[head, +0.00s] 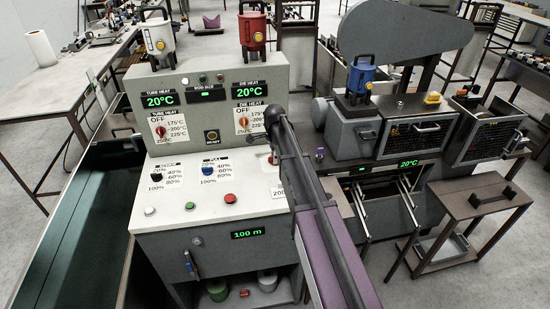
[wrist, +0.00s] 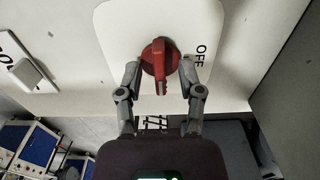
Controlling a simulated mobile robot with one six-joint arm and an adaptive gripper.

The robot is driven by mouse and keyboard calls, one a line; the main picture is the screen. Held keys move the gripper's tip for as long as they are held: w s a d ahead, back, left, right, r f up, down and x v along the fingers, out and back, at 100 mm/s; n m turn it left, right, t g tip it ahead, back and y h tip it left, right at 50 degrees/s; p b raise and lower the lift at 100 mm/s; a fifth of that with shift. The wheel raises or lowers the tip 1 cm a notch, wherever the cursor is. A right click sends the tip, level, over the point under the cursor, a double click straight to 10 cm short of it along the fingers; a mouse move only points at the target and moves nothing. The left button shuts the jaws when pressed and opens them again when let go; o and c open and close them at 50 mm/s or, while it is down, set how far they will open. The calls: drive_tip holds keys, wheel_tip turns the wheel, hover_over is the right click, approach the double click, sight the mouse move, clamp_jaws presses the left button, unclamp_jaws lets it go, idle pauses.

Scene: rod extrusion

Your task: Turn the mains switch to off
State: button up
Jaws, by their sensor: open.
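The mains switch, a red rotary knob (wrist: 158,58), sits on a white plate (wrist: 118,30) in the wrist view. Its raised handle points down in the picture, and the OFF label (wrist: 201,57) is to its right, so the handle is not lined up with OFF. My gripper (wrist: 161,68) is open, with one grey finger on each side of the knob. I cannot tell whether the fingertips touch it.
The grey control panel (head: 212,77) carries two red heat dials, the tube heat dial (head: 160,131) and the die heat dial (head: 243,126). Green (head: 190,205) and red (head: 230,198) buttons sit on the white lower panel. A white square switch (wrist: 25,73) is left of the plate.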

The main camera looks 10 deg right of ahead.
clamp_jaws()
drive_tip(key=shift+n, duration=0.4)
drive_tip(key=n, duration=0.3)
drive_tip(key=shift+n, duration=0.3)
drive_tip(key=n, duration=0.4)
drive_tip(key=shift+n, duration=0.3)
drive_tip(key=n, duration=0.9)
